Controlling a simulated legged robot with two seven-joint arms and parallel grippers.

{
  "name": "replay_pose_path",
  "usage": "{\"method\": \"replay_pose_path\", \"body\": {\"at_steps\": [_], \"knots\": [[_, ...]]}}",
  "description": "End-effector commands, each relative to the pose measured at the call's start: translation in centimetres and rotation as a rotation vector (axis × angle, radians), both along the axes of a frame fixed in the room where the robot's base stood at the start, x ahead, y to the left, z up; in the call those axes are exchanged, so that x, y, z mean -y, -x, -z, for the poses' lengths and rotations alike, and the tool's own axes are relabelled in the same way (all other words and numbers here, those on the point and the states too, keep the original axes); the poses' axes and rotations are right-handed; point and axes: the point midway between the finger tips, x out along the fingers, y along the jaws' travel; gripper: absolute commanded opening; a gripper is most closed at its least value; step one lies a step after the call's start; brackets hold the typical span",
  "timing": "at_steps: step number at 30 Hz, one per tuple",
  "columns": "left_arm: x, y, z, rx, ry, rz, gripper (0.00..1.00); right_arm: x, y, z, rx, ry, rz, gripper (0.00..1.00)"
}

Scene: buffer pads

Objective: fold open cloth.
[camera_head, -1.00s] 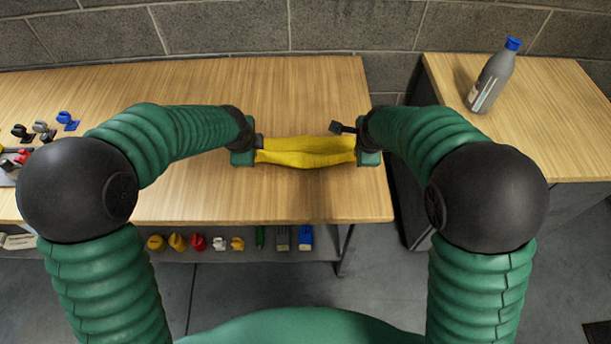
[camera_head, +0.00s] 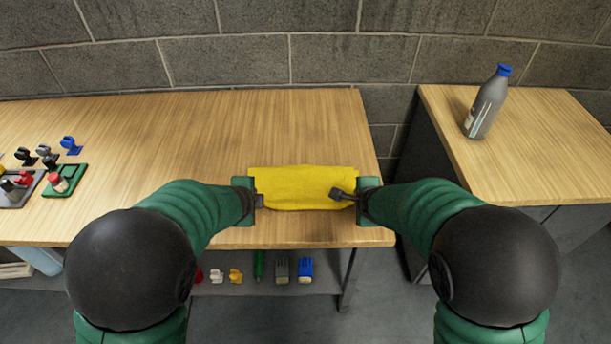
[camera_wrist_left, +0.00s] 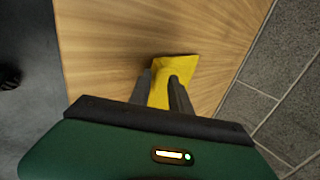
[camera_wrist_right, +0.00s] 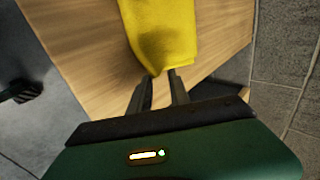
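The yellow cloth (camera_head: 300,187) lies as a wide, short rectangle near the table's front edge, between my two grippers. My left gripper (camera_head: 262,200) is at its left end. In the left wrist view, its fingers stand apart with part of the cloth (camera_wrist_left: 178,68) between and beyond them. My right gripper (camera_head: 342,194) is at the right end, with a dark finger over the cloth. In the right wrist view, a corner of the cloth (camera_wrist_right: 165,35) reaches the fingertips, and bare wood shows in the gap between the fingers. The layers of the cloth are hard to tell apart.
The wooden table (camera_head: 220,130) is clear behind the cloth. Small parts and a green tray (camera_head: 65,180) sit at the left. A grey bottle (camera_head: 487,104) stands on the separate right table. Several small items lie on the shelf below. A block wall is behind.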

Motion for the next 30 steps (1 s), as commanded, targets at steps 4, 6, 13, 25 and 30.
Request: {"method": "replay_pose_path", "body": {"at_steps": [4, 6, 13, 25, 30], "knots": [[0.0, 0.0, 0.0, 0.0, 0.0, 0.0, 0.4, 0.0, 0.0, 0.0, 0.0, 0.0, 0.0, 0.4], [0.0, 0.0, 0.0, 0.0, 0.0, 0.0, 0.4, 0.0, 0.0, 0.0, 0.0, 0.0, 0.0, 0.4], [0.0, 0.4, -1.3, 0.004, 0.004, 0.0, 0.4, -0.1, 0.4, -1.3, 0.003, -0.002, -0.001, 0.4], [-0.1, 4.1, -6.9, 0.003, 0.002, -0.002, 0.4, -0.5, 4.2, -6.8, 0.001, 0.0, -0.011, 0.4], [0.0, 5.1, -8.2, 0.002, 0.001, -0.002, 0.4, -0.5, 5.2, -8.2, 0.002, 0.002, -0.012, 0.4]]}}
